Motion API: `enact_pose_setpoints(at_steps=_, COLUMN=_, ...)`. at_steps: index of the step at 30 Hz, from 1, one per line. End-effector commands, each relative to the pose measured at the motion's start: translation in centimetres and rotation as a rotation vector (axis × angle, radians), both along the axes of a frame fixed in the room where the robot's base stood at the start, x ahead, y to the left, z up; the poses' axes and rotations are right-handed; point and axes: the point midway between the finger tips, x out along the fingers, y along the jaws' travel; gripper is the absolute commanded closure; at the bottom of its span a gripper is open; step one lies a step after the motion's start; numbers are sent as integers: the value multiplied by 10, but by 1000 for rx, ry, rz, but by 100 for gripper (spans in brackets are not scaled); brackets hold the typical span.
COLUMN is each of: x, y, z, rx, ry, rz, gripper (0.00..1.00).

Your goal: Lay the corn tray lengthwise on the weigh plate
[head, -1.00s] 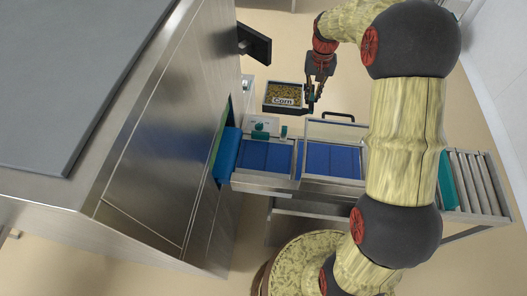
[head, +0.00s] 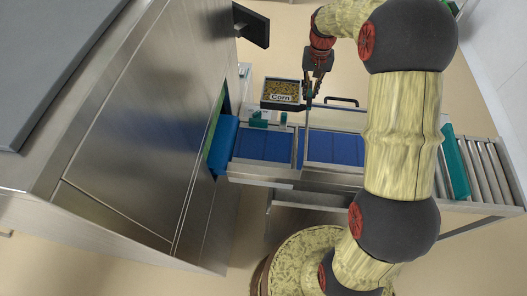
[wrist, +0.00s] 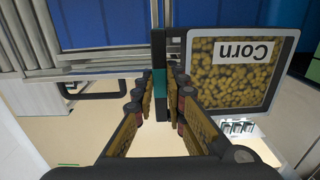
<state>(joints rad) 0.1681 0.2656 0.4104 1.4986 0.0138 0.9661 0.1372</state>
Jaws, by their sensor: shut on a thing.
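The corn tray (head: 263,103) is a shallow dark tray of yellow kernels with a "Corn" label. It is up in the air behind the conveyor line in the head view. In the wrist view its pale rim (wrist: 187,60) lies just right of the fingers. My gripper (head: 309,100) is shut at the tray's right side and holds it; the exact contact is hard to see. In the wrist view my gripper (wrist: 161,85) has a dark piece with a teal band between its fingers. Two blue-topped sections, left (head: 265,147) and right (head: 335,150), are below; I cannot tell which is the weigh plate.
A steel machine (head: 130,130) stands at the left with a dark screen (head: 252,25) above. A thin metal frame and a black handle (head: 341,100) stand by the line. Teal controls (head: 258,119) sit behind the left section. Rollers (head: 490,170) lie at the right.

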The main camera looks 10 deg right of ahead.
Motion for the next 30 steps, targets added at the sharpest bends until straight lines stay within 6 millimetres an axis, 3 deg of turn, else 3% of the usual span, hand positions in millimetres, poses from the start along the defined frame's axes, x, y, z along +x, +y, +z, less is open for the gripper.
enact_pose_setpoints(at_steps=1, x=1, y=0, z=-12, rx=-1, ry=-2, rz=0, gripper=100)
enact_pose_setpoints(at_steps=3, x=1, y=0, z=-18, rx=-1, ry=-2, rz=0, gripper=100)
enact_pose_setpoints(at_steps=11, x=-7, y=7, z=-28, rx=0, ry=-1, rz=2, gripper=100)
enact_pose_setpoints(at_steps=23, x=-69, y=66, z=-66, rx=0, ry=0, rz=3, gripper=100)
enact_pose_setpoints(at_steps=30, x=-90, y=86, z=-105, rx=0, ry=0, rz=2, gripper=100)
